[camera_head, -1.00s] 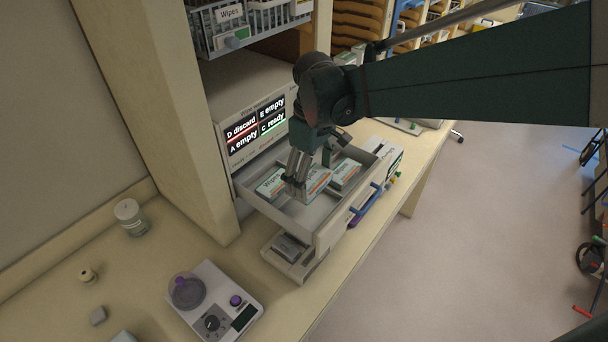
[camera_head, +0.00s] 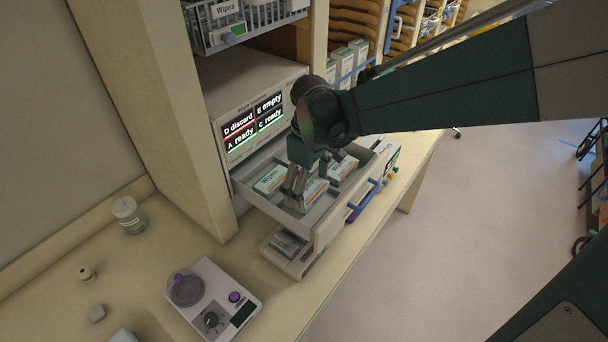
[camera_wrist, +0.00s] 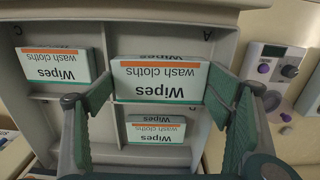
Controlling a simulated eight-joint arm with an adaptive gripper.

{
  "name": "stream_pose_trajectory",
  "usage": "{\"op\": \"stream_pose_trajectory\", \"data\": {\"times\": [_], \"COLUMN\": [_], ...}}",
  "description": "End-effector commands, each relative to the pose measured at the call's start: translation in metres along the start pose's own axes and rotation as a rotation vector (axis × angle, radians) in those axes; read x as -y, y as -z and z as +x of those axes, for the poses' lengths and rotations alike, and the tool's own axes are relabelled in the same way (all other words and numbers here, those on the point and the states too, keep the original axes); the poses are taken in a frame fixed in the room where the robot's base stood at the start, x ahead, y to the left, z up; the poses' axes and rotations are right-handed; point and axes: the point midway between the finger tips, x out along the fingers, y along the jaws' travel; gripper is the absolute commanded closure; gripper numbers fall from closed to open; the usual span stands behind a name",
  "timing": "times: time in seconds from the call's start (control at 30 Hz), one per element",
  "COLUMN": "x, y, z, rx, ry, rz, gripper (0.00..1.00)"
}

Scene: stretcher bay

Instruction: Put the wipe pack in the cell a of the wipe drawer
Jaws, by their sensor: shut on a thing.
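My gripper (camera_head: 299,192) is down inside the open wipe drawer (camera_head: 329,226). It is shut on a white, green and orange wipe pack (camera_wrist: 160,79), with one finger at each end in the wrist view (camera_wrist: 162,92). That pack is in the compartment by the drawer wall marked A (camera_wrist: 207,37). Whether it touches the floor is hidden. A second wipe pack (camera_wrist: 54,66) lies in the compartment marked C. A third, smaller-looking pack (camera_wrist: 156,129) lies in another compartment across a divider.
The cabinet display (camera_head: 255,122) reads D discard, E empty, A ready, C ready. A scale (camera_head: 213,298) and a lidded jar (camera_head: 130,214) stand on the counter at the left. A wire basket (camera_head: 240,22) hangs above the cabinet.

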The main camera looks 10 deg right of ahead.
Motion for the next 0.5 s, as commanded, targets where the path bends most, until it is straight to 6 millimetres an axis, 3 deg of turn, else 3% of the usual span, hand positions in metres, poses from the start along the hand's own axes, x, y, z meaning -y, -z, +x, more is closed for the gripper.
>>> {"op": "stream_pose_trajectory", "data": {"times": [0.17, 0.5], "x": [0.0, 0.0], "y": [0.0, 0.0], "z": [0.003, 0.034], "rx": [0.0, 0.0], "ry": [0.0, 0.0], "rz": [0.0, 0.0], "gripper": [0.35, 0.35]}}
